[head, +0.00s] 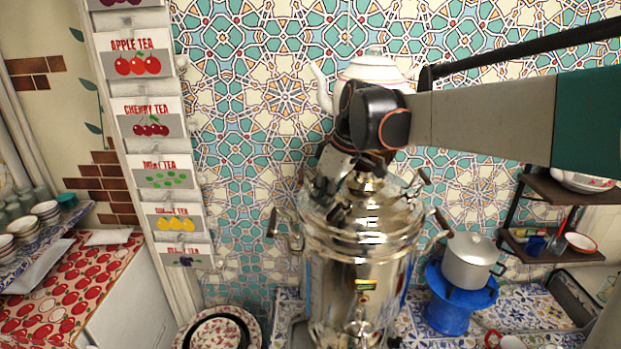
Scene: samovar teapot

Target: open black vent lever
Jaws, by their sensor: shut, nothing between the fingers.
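A shiny metal samovar (362,270) stands upright on the counter in the middle of the head view. It has a brown side handle on each side, and a small dark knob (424,176) sticks up at the right of its top. I cannot clearly make out the black vent lever; my gripper and wrist cover part of the samovar's top. My gripper (332,200) points down at the left part of the top, shut and empty. I cannot tell whether its fingertips touch the metal. A white teapot (374,68) shows behind my wrist.
A grey lidded pot (469,262) sits on a blue stand (459,305) to the right of the samovar. Shelves (572,192) with dishes are farther right. A tea-packet rack (150,115) is at the left, and a patterned plate (219,330) lies at the lower left.

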